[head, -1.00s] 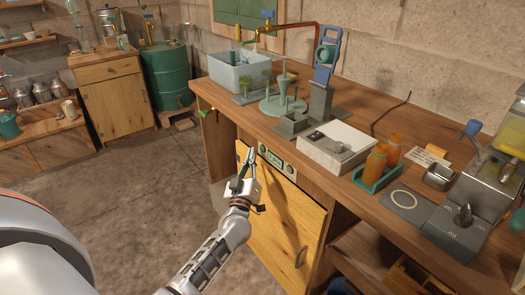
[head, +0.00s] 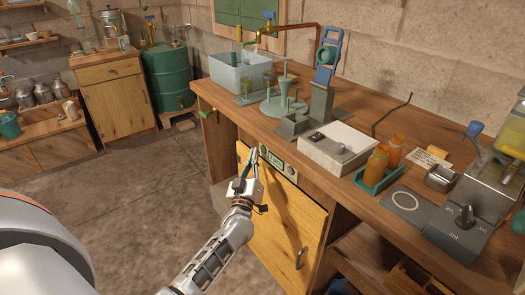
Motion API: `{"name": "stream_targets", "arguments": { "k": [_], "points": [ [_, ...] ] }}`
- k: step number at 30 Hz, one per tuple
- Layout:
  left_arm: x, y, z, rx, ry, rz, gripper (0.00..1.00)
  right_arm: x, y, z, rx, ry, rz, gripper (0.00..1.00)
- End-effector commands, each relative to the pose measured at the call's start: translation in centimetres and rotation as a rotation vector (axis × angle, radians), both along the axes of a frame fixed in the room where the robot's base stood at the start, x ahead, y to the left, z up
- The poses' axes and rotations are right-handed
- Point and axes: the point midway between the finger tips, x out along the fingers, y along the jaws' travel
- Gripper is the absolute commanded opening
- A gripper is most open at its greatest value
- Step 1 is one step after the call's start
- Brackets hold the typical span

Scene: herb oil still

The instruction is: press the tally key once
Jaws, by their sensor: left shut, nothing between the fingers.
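I cannot tell for sure which control is the tally key. A small panel (head: 277,161) on the bench front below the worktop has a green button, a display and a round knob. A pale box (head: 340,150) on the worktop carries a small dark square and a round metal piece. My left gripper (head: 252,152) is shut and empty, its fingertips pointing up just left of the panel's green button. I cannot tell whether they touch it. My right gripper is not in view.
The wooden bench (head: 230,112) carries a grey basin (head: 238,75), a green stand (head: 283,100), orange bottles (head: 376,164) in a green holder and a metal machine (head: 470,200) at right. A yellow cabinet door (head: 275,215) lies below the panel. The floor at left is clear.

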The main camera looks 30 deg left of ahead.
Motion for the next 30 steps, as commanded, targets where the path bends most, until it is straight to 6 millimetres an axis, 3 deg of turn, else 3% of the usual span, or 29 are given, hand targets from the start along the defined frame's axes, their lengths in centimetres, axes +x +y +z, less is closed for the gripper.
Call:
{"name": "stream_targets", "arguments": {
  "k": [30],
  "points": [
    [0.80, -0.31, 0.01, 0.000, 0.000, 0.000, 0.00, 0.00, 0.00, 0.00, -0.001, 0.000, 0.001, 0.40]
  ]
}}
